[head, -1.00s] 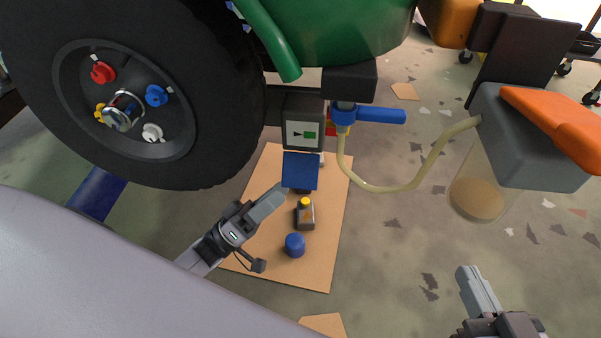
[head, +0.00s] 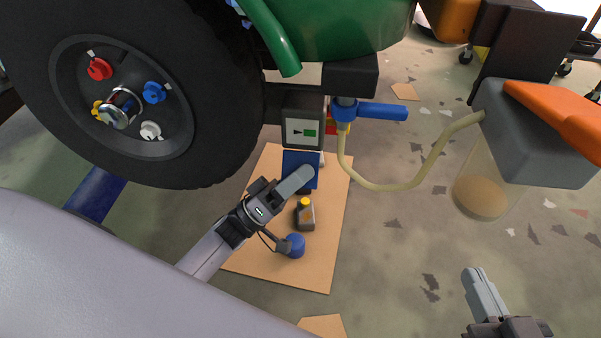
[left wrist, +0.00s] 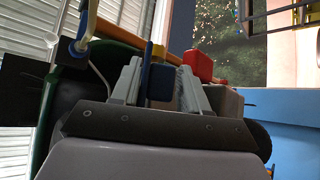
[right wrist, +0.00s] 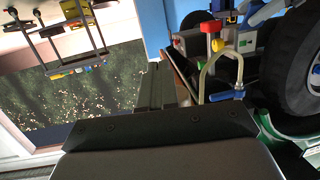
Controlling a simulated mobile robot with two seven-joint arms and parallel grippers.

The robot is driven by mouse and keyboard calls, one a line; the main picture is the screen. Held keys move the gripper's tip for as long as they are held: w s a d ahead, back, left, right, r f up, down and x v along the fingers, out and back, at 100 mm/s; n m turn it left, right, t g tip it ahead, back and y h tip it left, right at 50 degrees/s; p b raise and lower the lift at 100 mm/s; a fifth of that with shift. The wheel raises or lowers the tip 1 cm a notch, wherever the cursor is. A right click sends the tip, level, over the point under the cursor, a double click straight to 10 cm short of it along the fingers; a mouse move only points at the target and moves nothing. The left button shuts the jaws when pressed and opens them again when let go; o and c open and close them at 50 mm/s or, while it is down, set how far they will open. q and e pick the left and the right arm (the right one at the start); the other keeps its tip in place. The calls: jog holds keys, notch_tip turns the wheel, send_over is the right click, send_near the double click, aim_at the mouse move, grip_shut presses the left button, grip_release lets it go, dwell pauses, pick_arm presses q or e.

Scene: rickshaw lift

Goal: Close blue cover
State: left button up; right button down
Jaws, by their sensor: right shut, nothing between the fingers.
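The blue cover (head: 292,160) is a flat panel at the lower edge of a dark box (head: 304,110) with a white and green label face. It hangs open, below the label. My left gripper (head: 300,178) is in front of the cover and hides part of it. In the left wrist view the fingers stand apart with the blue cover (left wrist: 160,82) showing between them; contact cannot be told. My right gripper (head: 472,272) is shut and empty, low at the right, away from the cover.
A large black wheel (head: 190,100) stands left of the box. A blue valve handle (head: 382,111) and a yellowish hose (head: 385,190) are to the right.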

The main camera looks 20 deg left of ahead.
pick_arm(q)
grip_shut()
jog(key=shift+p, duration=0.4)
pick_arm(e)
jog(key=shift+a+f, duration=0.15)
pick_arm(q)
jog(key=shift+r+n, duration=0.1)
jog(key=shift+n, duration=0.2)
pick_arm(e)
jog(key=shift+g, duration=0.3)
